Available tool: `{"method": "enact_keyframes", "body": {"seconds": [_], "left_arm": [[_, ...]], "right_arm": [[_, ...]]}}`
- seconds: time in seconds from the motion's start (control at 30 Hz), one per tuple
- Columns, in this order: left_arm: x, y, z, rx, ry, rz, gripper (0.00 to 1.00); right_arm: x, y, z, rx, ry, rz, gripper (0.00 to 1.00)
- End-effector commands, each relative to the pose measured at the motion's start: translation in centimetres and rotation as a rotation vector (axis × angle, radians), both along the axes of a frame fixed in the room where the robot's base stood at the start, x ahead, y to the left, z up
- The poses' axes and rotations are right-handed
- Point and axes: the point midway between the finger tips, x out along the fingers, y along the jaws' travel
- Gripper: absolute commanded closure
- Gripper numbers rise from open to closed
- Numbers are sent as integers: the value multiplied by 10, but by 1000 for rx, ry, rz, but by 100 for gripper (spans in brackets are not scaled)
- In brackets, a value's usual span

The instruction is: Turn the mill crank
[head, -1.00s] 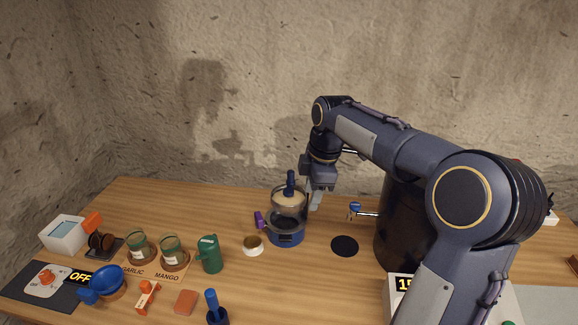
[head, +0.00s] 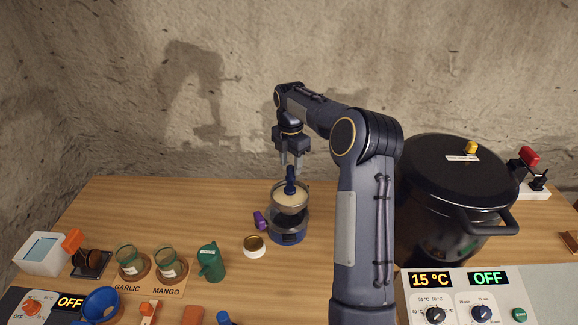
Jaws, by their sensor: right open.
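The mill (head: 287,228) stands mid-table in the head view. It has a blue base and a metal bowl with pale contents. Its dark blue upright crank knob (head: 290,182) rises from the bowl. My right gripper (head: 291,166) is open and points down right above the mill, its fingertips at the height of the knob's top. I cannot tell whether the fingers touch the knob. My left gripper is not in view.
A small white-sided cup (head: 254,246) and a purple item (head: 260,220) sit left of the mill. A green jug (head: 211,262) and two glass jars (head: 166,262) stand further left. A big black pot (head: 450,190) stands on the right, behind my right arm.

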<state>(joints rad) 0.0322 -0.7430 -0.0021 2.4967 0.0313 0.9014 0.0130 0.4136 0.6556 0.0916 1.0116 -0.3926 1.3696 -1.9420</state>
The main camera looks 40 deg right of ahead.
Motion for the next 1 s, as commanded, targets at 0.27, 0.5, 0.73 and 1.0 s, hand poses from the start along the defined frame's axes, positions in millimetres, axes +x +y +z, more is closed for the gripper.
{"method": "enact_keyframes", "body": {"seconds": [0.27, 0.5, 0.73, 1.0], "left_arm": [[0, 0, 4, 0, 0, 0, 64], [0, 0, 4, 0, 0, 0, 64], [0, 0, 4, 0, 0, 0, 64], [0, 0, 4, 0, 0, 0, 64]], "right_arm": [[0, 0, -24, 0, 1, 0, 56], [0, 0, -25, -1, -1, -1, 56], [0, 0, -25, -1, -1, -1, 85], [0, 0, -25, -1, -1, -6, 100]]}}
